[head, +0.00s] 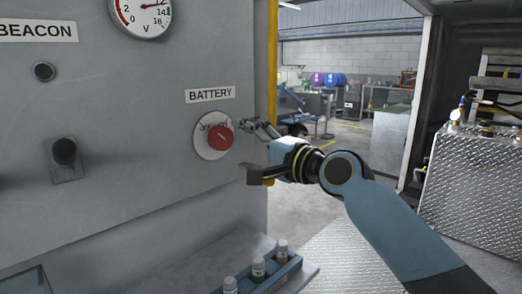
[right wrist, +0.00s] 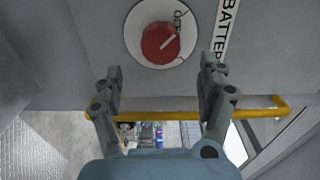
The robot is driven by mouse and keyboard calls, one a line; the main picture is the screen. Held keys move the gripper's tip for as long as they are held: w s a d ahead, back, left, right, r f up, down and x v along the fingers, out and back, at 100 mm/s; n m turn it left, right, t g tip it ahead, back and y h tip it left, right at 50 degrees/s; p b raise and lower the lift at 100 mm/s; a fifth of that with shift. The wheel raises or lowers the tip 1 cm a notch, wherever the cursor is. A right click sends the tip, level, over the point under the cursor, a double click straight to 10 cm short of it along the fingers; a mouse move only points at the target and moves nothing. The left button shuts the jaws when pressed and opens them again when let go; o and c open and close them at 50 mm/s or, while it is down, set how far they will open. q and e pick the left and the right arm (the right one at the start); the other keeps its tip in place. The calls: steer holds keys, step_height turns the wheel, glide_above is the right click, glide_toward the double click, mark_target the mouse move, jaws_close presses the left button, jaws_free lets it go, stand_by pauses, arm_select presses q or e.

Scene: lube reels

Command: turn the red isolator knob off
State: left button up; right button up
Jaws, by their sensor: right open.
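The red isolator knob (head: 220,138) sits on a round white plate (head: 203,150) under the BATTERY label (head: 210,94) on the grey panel. A pale line marks the knob's face. In the right wrist view the knob (right wrist: 160,43) lies ahead of the fingertips, above the gap between them. My right gripper (head: 248,149) is just right of the knob in the head view; in the right wrist view (right wrist: 160,78) its two fingers are spread, with nothing between them. It appears apart from the knob. My left gripper is not in view.
The panel also carries a voltage gauge (head: 142,12), a BEACON label (head: 37,30) and a black knob (head: 64,152). Below, a blue rack (head: 284,272) holds small bottles on a ledge. A yellow post (head: 272,60) stands at the panel's right edge.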

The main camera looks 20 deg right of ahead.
steer(key=v, duration=0.5)
steer(key=shift+w, duration=0.1)
